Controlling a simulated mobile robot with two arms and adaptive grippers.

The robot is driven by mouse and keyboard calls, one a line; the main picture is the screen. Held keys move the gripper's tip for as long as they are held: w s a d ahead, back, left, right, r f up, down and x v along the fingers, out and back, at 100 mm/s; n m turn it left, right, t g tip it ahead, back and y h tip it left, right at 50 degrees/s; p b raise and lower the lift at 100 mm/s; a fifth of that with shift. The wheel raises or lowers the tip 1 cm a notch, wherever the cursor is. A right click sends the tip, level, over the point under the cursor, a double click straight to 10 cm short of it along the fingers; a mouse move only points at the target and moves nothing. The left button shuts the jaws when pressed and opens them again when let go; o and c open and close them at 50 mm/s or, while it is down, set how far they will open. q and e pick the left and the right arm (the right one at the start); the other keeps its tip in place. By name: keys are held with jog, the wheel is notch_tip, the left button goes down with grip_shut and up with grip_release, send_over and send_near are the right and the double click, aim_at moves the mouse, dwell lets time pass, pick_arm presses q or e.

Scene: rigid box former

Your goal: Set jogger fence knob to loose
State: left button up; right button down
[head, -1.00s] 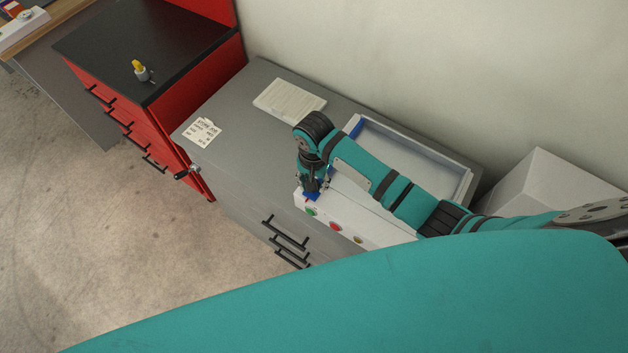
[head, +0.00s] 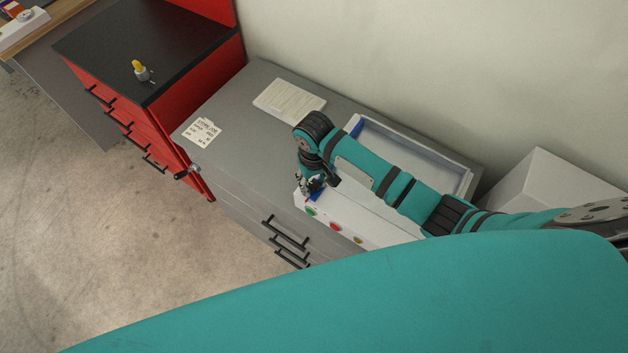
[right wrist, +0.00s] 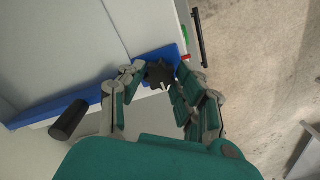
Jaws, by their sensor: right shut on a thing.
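The jogger fence knob (right wrist: 160,73) is a small dark, lobed knob on a blue bracket (right wrist: 172,53) in the right wrist view. My right gripper (right wrist: 161,80) has its fingers on both sides of the knob and is shut on it. In the head view the right gripper (head: 311,188) points down at the front left corner of the white jogger (head: 383,232), over a blue patch. The knob is hidden there by the fingers. I cannot read any loose or tight mark. My left gripper is in neither view now.
Green (head: 311,211), red (head: 335,226) and amber buttons line the jogger's front, close to the gripper. A paper stack (head: 289,101) and a printed card (head: 203,132) lie on the grey cabinet top (head: 240,110). A white box (head: 560,185) stands at right.

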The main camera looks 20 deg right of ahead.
aim_at(314, 185)
dwell(0.3)
jog(key=c, duration=0.9)
grip_release()
jog(key=shift+c, duration=0.2)
notch_tip(314, 185, up, 12)
